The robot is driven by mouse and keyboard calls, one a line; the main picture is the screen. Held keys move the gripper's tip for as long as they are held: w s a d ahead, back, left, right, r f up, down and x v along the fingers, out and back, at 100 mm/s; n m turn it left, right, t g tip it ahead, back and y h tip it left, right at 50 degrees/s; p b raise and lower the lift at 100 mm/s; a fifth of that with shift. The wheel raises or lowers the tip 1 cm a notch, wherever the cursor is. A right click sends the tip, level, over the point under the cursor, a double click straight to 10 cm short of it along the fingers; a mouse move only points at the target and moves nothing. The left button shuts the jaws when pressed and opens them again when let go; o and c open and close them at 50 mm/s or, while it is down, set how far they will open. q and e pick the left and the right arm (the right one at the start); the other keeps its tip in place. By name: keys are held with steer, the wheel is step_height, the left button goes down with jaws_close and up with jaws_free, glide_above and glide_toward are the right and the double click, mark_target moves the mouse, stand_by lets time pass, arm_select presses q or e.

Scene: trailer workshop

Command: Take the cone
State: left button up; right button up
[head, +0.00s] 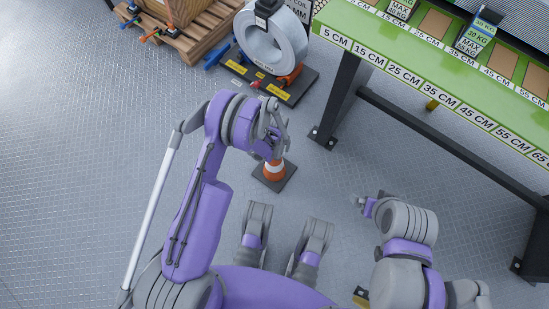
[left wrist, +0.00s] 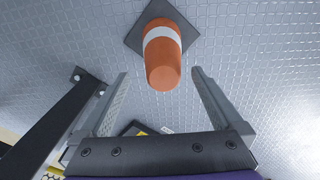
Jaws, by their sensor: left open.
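The orange cone (head: 273,171) with a white band and a dark square base stands upright on the floor in the head view. My left gripper (head: 279,140) is just above it, and the arm hides part of the cone's top. In the left wrist view the cone (left wrist: 162,58) shows at the top centre, with its tip toward my gripper. The two fingers of my left gripper (left wrist: 159,88) are spread apart and empty, with the cone's tip near the gap between them. My right gripper (head: 365,204) is to the right of the cone, small and partly hidden by its arm.
A green workbench (head: 420,60) with dark legs stands at the right. A large coil (head: 272,45) on a dark base is behind the cone, and a wooden pallet (head: 185,45) is at the back left. The floor around the cone is clear.

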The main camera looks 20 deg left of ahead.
arm_select(q)
steer(key=f, duration=0.1)
steer(key=f+b, duration=0.1)
steer(key=f, duration=0.3)
steer(key=shift+a+b, duration=0.25)
steer(key=shift+b, duration=0.1)
jaws_close()
